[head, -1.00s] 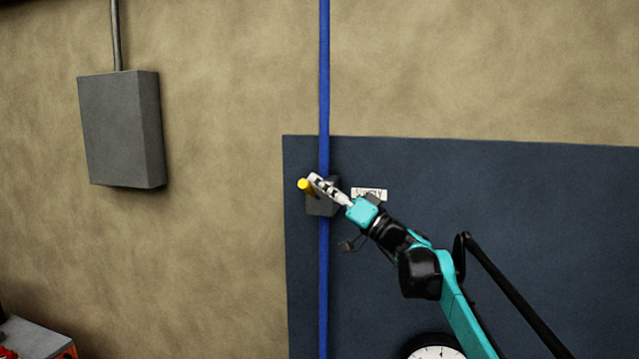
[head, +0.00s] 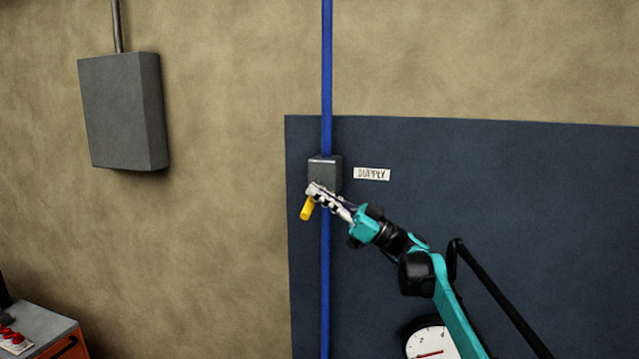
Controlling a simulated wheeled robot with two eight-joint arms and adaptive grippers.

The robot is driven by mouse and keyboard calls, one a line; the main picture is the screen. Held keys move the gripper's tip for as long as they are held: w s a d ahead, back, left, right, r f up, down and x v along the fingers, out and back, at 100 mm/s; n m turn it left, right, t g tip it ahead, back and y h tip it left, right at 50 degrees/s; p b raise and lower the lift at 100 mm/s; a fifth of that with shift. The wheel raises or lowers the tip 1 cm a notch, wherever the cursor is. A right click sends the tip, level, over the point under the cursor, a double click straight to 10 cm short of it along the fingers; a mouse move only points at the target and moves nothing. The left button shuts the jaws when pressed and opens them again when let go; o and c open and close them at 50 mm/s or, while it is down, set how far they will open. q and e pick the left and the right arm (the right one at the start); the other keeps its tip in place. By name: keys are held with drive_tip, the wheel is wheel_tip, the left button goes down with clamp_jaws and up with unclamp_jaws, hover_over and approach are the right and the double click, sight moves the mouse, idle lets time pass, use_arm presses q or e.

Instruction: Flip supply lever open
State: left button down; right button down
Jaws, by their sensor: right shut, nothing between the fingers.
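The supply lever has a yellow handle (head: 307,208) that points down and a little left, below a dark grey valve box (head: 325,172) on the blue vertical pipe (head: 327,75). A white label reading SUPPLY (head: 372,174) is to the right of the box. My right gripper (head: 314,190) is shut with nothing between its fingers. Its fingertips are at the lower edge of the box, by the upper end of the yellow handle, and cover the lever's root. I cannot tell whether they touch the handle. My left gripper is not in view.
The box and label are on a dark blue panel (head: 500,200) on the tan wall. A white dial gauge (head: 428,343) is at the bottom, partly behind my right arm. A grey wall box (head: 122,110) is at upper left. A cabinet with red knobs (head: 40,325) is at lower left.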

drive_tip(key=f+n+g, duration=0.2)
drive_tip(key=n, duration=0.1)
drive_tip(key=w+f+n+g, duration=0.1)
drive_tip(key=f+n, duration=0.1)
drive_tip(key=shift+d+f+n+g, duration=0.2)
drive_tip(key=shift+f+n+g, duration=0.05)
drive_tip(key=shift+n+g, duration=0.15)
drive_tip(key=shift+f, duration=0.1)
idle(0.3)
